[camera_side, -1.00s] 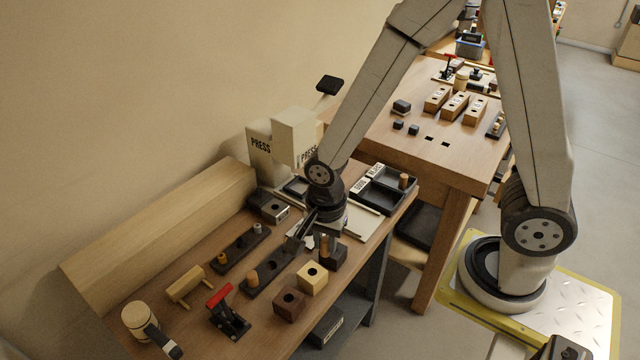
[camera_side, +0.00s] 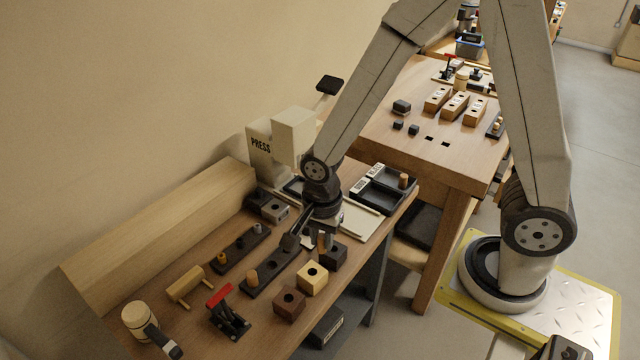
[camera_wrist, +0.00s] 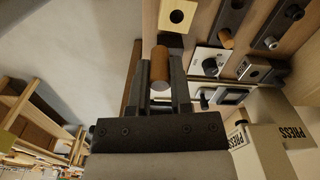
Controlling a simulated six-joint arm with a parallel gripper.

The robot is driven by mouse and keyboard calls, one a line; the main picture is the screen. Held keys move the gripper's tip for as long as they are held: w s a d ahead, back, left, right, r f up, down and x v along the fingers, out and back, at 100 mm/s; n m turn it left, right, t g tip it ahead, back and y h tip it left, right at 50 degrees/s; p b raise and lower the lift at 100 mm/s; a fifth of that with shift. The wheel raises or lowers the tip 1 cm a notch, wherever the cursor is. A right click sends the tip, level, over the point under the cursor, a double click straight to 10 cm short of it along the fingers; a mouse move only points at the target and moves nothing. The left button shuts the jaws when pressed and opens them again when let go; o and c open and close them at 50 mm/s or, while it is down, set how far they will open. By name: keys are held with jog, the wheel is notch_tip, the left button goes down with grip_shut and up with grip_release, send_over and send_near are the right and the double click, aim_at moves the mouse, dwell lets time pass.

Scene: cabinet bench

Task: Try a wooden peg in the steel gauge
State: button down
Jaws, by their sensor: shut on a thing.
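My gripper (camera_wrist: 161,82) is shut on a wooden peg (camera_wrist: 159,64), whose round end shows between the fingers in the wrist view. In the side view my gripper (camera_side: 322,238) hangs over the bench, close to the black block and partly in front of it. The steel gauge appears to be the grey block with a round hole (camera_side: 279,213) behind and left of my gripper; it also shows in the wrist view (camera_wrist: 254,72), right of the peg. The peg and the gauge are apart. The peg's lower end is hard to make out.
Black (camera_side: 335,257), pale yellow (camera_side: 312,279) and brown (camera_side: 289,302) holed blocks stand along the front. Dark racks (camera_side: 273,273) hold small pegs at left. The press (camera_side: 273,147) and a two-part tray (camera_side: 383,190) stand farther back. A red-handled clamp (camera_side: 228,313) is at front left.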

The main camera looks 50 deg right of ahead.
jog(key=w+d+f+m, duration=0.1)
jog(key=w+d, duration=0.3)
jog(key=w, duration=0.9)
jog(key=m, duration=0.1)
send_near(274, 200)
jog(key=s+a, duration=0.2)
jog(key=shift+d+r, duration=0.15)
jog(key=shift+r, duration=0.3)
jog(key=shift+f, duration=0.3)
jog(key=shift+f, duration=2.65)
jog(key=shift+f, duration=1.2)
jog(key=shift+r, duration=0.1)
dwell(0.7)
